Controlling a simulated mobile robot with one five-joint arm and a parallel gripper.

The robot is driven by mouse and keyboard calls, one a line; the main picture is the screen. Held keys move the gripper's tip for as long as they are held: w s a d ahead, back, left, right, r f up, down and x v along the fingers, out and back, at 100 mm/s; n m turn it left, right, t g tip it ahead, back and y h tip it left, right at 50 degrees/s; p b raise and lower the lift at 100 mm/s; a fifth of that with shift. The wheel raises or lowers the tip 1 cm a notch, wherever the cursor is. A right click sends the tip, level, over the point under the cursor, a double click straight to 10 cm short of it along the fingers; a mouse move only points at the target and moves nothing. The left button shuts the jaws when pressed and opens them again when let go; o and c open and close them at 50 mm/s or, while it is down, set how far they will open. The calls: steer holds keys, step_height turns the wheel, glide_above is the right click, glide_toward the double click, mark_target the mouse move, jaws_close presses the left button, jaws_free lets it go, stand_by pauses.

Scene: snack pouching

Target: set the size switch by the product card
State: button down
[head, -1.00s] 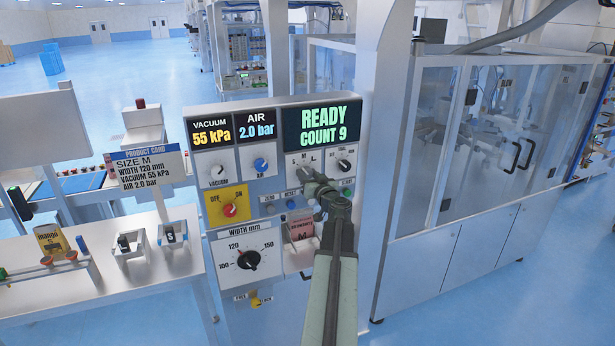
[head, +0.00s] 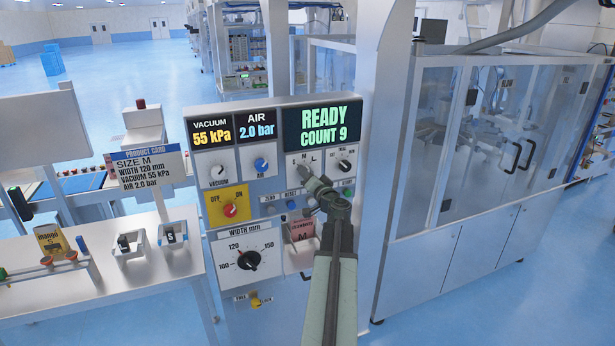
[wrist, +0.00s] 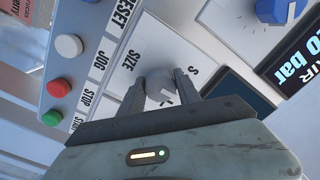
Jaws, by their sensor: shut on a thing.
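The product card (head: 150,168) stands left of the panel and reads SIZE M, WIDTH 120 mm, VACUUM 55 kPa, AIR 2.0 bar. The size switch (wrist: 160,86) is a grey knob on a white plate marked SIZE. My gripper (wrist: 161,88) is shut on it, one finger on each side, in the wrist view. An S shows on the plate beside it. In the head view my gripper (head: 305,174) covers the knob, with the letters S, M and L above it. I cannot tell for sure which letter the knob points at.
The tool knob (head: 344,166) is close to the right of my gripper. Several push buttons (wrist: 62,66) sit beside the size plate. The width dial (head: 248,260) and a red knob (head: 230,210) are lower left. The display (head: 320,126) reads READY, COUNT 9.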

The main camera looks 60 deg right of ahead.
steer(key=shift+r, duration=0.1)
stand_by(0.3)
steer(key=c, duration=0.9)
jaws_free()
steer(key=shift+w, duration=0.1)
steer(key=shift+o, duration=0.2)
steer(key=v, duration=0.8)
steer(key=shift+w, duration=0.1)
